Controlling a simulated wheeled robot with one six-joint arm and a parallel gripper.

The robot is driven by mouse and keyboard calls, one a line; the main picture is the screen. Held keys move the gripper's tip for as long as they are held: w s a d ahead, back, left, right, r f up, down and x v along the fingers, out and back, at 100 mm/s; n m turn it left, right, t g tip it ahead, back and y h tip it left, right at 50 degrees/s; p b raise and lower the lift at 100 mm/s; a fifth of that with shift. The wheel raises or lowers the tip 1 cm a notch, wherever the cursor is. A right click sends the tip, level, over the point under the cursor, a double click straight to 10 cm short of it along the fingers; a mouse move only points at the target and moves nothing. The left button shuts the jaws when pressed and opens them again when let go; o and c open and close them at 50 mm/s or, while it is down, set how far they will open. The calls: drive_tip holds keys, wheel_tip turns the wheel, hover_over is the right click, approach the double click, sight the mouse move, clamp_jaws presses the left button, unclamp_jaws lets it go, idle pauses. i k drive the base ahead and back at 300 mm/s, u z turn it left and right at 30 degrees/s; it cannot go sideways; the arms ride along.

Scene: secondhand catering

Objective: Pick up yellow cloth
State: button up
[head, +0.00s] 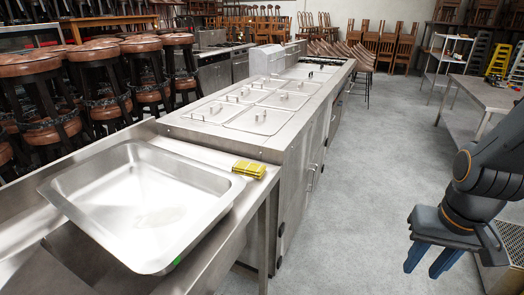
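A small folded yellow cloth (249,169) with dark markings lies on the steel counter. It is at the counter's right side, just beyond the right rim of a large steel pan and close to the taller steel unit behind. My gripper (433,265) is at the lower right of the head view, over the floor, well to the right of the cloth and apart from it. Its two blue fingers point down with a gap between them, and nothing shows between them.
The steel pan (75,187) fills much of the near counter (215,252). A long steel unit with lidded wells (260,120) runs away behind. Stacked brown stools (100,75) stand at the left. Grey floor (355,190) is clear between the counter and a right-hand table (482,92).

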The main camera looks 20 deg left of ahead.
sight(254, 169)
drive_tip(key=i, duration=0.75)
drive_tip(key=u, duration=1.55)
drive_tip(key=i, duration=0.5)
drive_tip(key=u, duration=0.05)
